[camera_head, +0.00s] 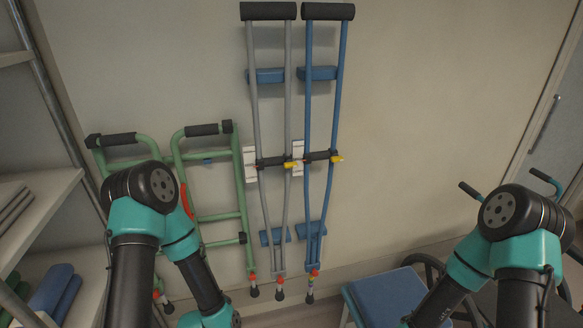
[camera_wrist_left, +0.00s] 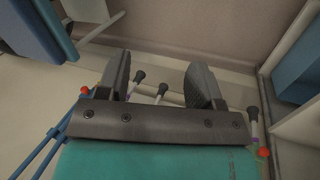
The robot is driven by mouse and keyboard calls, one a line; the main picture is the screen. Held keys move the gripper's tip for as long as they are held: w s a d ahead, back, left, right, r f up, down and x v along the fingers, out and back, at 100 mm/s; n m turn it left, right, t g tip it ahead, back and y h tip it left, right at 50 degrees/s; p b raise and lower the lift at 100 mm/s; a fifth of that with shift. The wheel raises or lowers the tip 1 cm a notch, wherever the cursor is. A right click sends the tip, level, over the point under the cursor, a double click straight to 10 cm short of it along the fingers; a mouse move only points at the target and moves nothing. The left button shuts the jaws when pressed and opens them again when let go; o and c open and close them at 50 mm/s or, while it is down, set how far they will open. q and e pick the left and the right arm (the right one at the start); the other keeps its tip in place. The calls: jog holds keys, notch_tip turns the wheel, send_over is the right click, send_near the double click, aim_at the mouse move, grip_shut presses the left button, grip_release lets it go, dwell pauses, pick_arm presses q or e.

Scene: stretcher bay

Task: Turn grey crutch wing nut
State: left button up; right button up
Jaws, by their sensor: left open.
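The grey crutch (camera_head: 268,193) hangs upright against the wall, with a dark padded top and a dark crossbar. Its yellow wing nut (camera_head: 291,164) sits at the right end of that crossbar. The blue crutch (camera_head: 309,190) hangs just to its right, with its own yellow wing nut (camera_head: 337,159). My left gripper (camera_wrist_left: 160,78) is open and empty in the left wrist view, with dark crutch or frame tips beyond its fingers. It is outside the head view, where my left arm runs down past the bottom edge. My right gripper is out of view; only my right arm shows.
A green walking frame (camera_head: 215,218) stands left of the crutches, partly behind my left arm. A shelf unit (camera_head: 38,205) fills the left side. A blue-topped seat (camera_head: 385,297) and a wheelchair (camera_head: 432,268) stand at lower right. The wall right of the crutches is clear.

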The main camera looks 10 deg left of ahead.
pick_arm(q)
jog(key=shift+o, duration=1)
jog(key=shift+d+r, duration=0.1)
jog(key=shift+d, duration=0.05)
jog(key=w+d+r+m+t+y, duration=0.35)
jog(key=w+r+m, duration=0.25)
jog(key=r+m, duration=0.4)
jog(key=w+d+r+m+t+y, duration=0.2)
jog(key=w+d+r+m+y, duration=0.2)
jog(key=w+r+m, duration=0.45)
jog(key=w+d+r+m+t+y, duration=0.3)
jog(key=w+d+r+m+y, duration=0.15)
jog(key=r+m, duration=0.75)
jog(key=d+r+m+t+h, duration=0.1)
jog(key=d+r+t, duration=0.2)
jog(key=r, duration=0.3)
jog(key=d+r+m+t, duration=0.2)
jog(key=d+r+t, duration=0.2)
jog(key=r, duration=0.3)
jog(key=shift+w+h, duration=0.2)
jog(key=shift+h, duration=0.2)
